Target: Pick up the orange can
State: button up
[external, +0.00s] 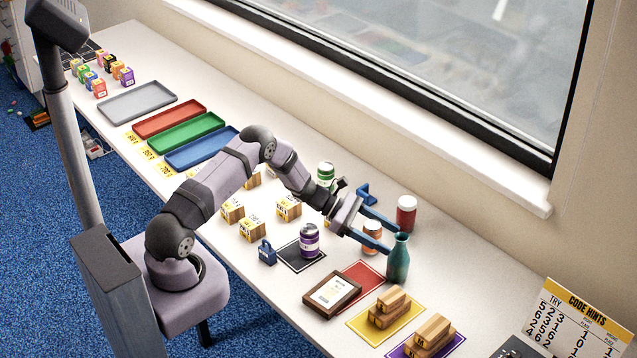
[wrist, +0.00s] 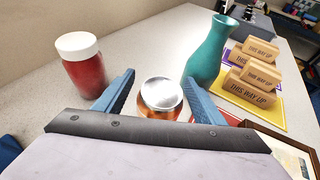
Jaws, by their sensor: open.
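The orange can (external: 372,236) stands upright on the white table, partly hidden by my gripper in the external view. In the wrist view the orange can (wrist: 161,95) shows its silvery lid between the two blue fingers; its lower part is hidden by my gripper's body. My gripper (external: 378,232) is open, its fingers on either side of the can. In the wrist view my gripper (wrist: 160,97) shows a gap between each finger and the can.
A teal vase (external: 398,259) stands close to the right finger. A red jar with a white lid (external: 406,214) stands beyond the left finger. A purple can (external: 309,241), a green can (external: 325,175), a framed picture (external: 332,291) and wooden blocks (external: 389,307) are nearby.

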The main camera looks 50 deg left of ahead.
jog(key=c, duration=1.1)
jog(key=shift+r, duration=0.15)
jog(key=shift+r+b, duration=1.7)
jog(key=shift+r, duration=3.15)
